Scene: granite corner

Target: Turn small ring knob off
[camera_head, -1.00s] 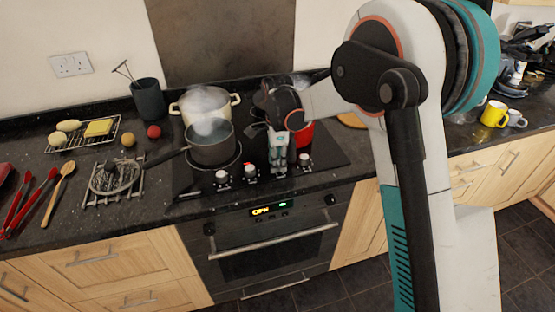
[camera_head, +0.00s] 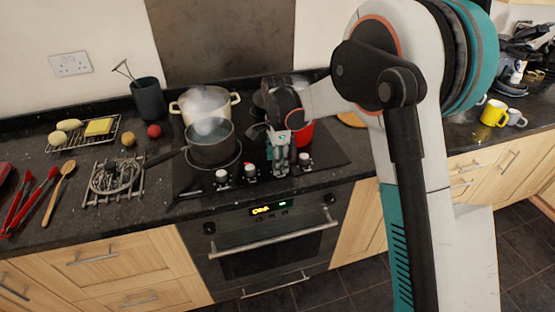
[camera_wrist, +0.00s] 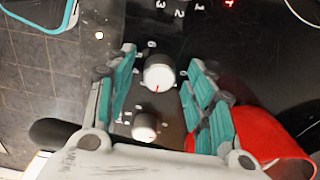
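White round hob knobs stand along the front of the black hob. In the wrist view, one knob (camera_wrist: 159,72) sits between my open teal fingers, with a red mark on its edge and printed digits around it. A second knob (camera_wrist: 145,126) lies lower, towards the gripper's palm. My gripper (camera_wrist: 160,85) is open, pointing down over the hob, and it also shows in the head view (camera_head: 281,166). It does not appear to touch the knob between its fingers. I cannot tell which knob is the small ring one. In the head view my gripper hides part of the knob row.
A grey saucepan (camera_head: 211,148) and a cream pot (camera_head: 189,107) steam on the hob. A red pot (camera_head: 304,133) stands close behind my gripper; it also shows in the wrist view (camera_wrist: 262,125). Other knobs (camera_head: 222,176) flank the gripper. The oven (camera_head: 268,252) is below.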

